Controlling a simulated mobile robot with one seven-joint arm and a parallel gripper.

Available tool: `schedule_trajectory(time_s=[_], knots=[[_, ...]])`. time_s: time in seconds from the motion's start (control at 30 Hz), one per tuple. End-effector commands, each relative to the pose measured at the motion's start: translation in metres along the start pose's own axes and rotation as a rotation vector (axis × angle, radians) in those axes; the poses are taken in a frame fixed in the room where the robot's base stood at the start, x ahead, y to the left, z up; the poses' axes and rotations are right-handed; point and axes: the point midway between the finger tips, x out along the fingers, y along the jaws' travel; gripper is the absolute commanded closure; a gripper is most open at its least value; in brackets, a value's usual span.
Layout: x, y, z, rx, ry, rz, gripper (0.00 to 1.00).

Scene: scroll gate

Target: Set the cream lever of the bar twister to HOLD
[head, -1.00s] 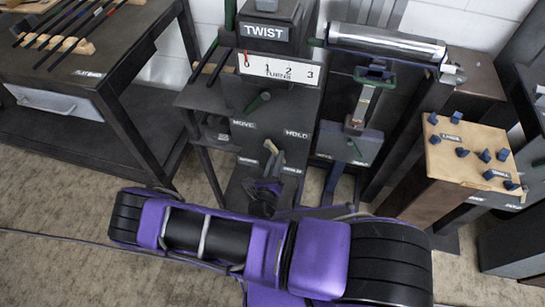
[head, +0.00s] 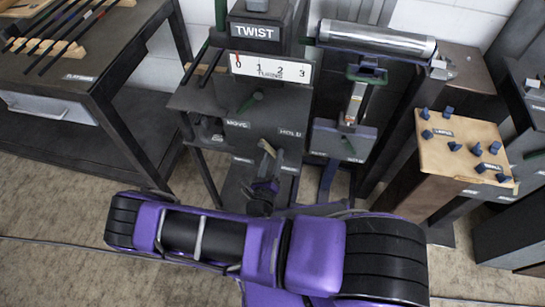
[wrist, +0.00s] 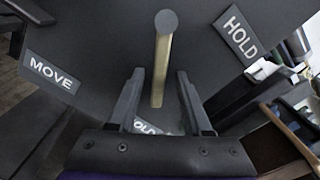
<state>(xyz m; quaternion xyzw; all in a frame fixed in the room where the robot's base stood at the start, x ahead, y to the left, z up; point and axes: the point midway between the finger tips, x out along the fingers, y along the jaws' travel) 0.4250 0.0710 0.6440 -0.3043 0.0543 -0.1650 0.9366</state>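The bar twister (head: 215,100) is a dark machine with a TWIST sign and MOVE and HOLD labels on its front. In the wrist view its cream lever (wrist: 160,75) has a grey round end and stands between the MOVE label (wrist: 52,73) at left and the HOLD label (wrist: 238,35) at upper right. The lever also shows small in the head view (head: 266,147). My gripper (wrist: 158,80) is open, one finger on each side of the lever, with gaps visible on both sides. In the head view my gripper (head: 263,187) is low in front of the panel, partly hidden by my arm.
A TURNS scale (head: 270,68) and a green pointer (head: 250,101) sit above the lever. Another label (wrist: 145,127) is partly hidden behind my gripper. A stand with a metal roller (head: 375,40) and a wooden peg block (head: 462,150) are at right. A rod table (head: 85,55) is at left.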

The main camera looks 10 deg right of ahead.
Motion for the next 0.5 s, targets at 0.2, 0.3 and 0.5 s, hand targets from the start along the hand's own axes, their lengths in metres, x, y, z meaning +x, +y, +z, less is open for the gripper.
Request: schedule_trajectory(time_s=[0.2,0.3,0.5], knots=[[0.000,0.000,0.001,0.002,-0.001,0.000,0.50],[-0.001,0.000,0.001,0.002,-0.001,0.000,0.50],[-0.025,0.001,0.001,0.001,-0.001,0.003,0.50]])
